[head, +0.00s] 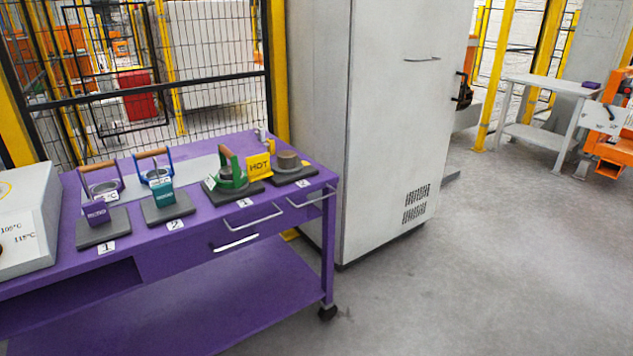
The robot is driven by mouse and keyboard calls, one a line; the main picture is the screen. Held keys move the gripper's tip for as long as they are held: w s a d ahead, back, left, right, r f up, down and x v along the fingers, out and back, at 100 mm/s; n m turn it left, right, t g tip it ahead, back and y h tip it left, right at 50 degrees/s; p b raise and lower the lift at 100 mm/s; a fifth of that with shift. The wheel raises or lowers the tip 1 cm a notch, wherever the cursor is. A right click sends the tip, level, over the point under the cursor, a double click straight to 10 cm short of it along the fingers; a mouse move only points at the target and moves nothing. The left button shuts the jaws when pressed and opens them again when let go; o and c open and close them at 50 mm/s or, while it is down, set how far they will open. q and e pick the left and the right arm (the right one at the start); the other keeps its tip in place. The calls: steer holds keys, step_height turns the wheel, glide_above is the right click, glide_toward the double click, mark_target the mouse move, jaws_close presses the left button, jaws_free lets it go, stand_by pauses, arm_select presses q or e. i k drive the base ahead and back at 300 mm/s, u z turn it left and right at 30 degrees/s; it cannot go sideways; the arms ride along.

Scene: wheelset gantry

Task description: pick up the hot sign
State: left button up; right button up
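The yellow hot sign (261,166) stands upright on the purple table (190,222), towards its right end. It reads "HOT" in dark letters. It is between a green item with a brown handle (231,174) on plate 3 and a round grey metal part (289,161) on plate 4. I cannot tell exactly what the sign's lower edge rests on. Neither of my grippers is in view.
Two other handled items, a purple one (97,212) and a blue one (154,166), sit on plates 1 and 2. A light box (28,222) is at the table's left end. A tall grey cabinet (385,125) stands right of the table. Open floor lies right.

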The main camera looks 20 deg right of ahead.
mark_target(258, 166)
steer(key=u, duration=0.4)
steer(key=k, duration=0.4)
steer(key=z, duration=1.6)
steer(key=i, duration=1.15)
steer(key=u, duration=1.25)
steer(key=i, duration=0.75)
steer(key=u, duration=0.8)
